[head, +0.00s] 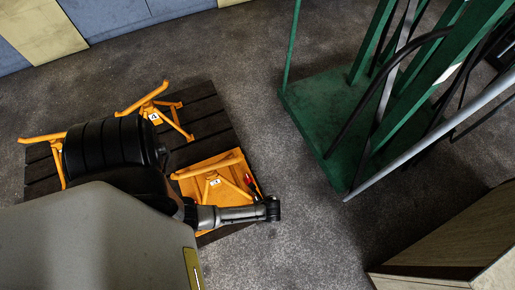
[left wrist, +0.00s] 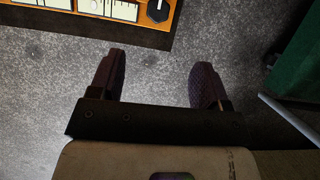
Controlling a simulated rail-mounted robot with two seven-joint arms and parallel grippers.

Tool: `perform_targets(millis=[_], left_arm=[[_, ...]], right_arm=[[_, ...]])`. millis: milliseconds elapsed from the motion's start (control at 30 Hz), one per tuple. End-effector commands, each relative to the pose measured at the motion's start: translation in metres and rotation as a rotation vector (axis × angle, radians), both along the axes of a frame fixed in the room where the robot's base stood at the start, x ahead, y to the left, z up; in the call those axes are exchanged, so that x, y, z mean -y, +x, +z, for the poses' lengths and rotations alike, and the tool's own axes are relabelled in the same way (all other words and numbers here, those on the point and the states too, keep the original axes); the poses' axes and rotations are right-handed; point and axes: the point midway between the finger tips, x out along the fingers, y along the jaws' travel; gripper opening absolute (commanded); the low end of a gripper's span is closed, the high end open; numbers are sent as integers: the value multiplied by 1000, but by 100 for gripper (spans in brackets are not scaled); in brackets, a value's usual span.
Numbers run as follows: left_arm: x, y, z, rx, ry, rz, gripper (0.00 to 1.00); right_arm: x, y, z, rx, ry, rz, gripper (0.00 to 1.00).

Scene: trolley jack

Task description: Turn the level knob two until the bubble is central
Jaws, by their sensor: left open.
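In the left wrist view, part of an orange panel (left wrist: 150,32) shows at the top edge, with white scales (left wrist: 124,10) bearing dark ticks. A black knob (left wrist: 158,10) with a white mark sits at the panel's right end; no number on it can be read. No bubble can be made out. My left gripper (left wrist: 160,65) is open and empty above the grey floor, apart from the panel, which lies beyond its fingertips. In the head view, the arm covers part of the pallet, and an orange base (head: 190,188) shows beside it. My right gripper is not in view.
Orange stands (head: 152,104) with number labels rest on a dark slatted pallet (head: 205,115). A green frame (head: 330,125) with slanted bars and a long grey pole (head: 430,135) stands to the right. A wooden box (head: 455,240) is at lower right. Bare floor lies between.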

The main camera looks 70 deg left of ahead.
Motion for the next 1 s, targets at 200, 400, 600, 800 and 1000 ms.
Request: perform_targets(millis=[200,400,600,800,1000], left_arm=[[-2,-1,-27,-22,5,-36,70],[-13,-2,-56,-24,7,-38,70],[-28,-3,-93,-23,7,-37,70],[-40,-5,-121,-23,6,-36,70],[-48,-5,-139,-23,5,-37,70]], right_arm=[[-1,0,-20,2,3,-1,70],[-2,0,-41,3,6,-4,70],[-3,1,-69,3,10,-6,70],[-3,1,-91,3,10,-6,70],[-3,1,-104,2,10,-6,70]])
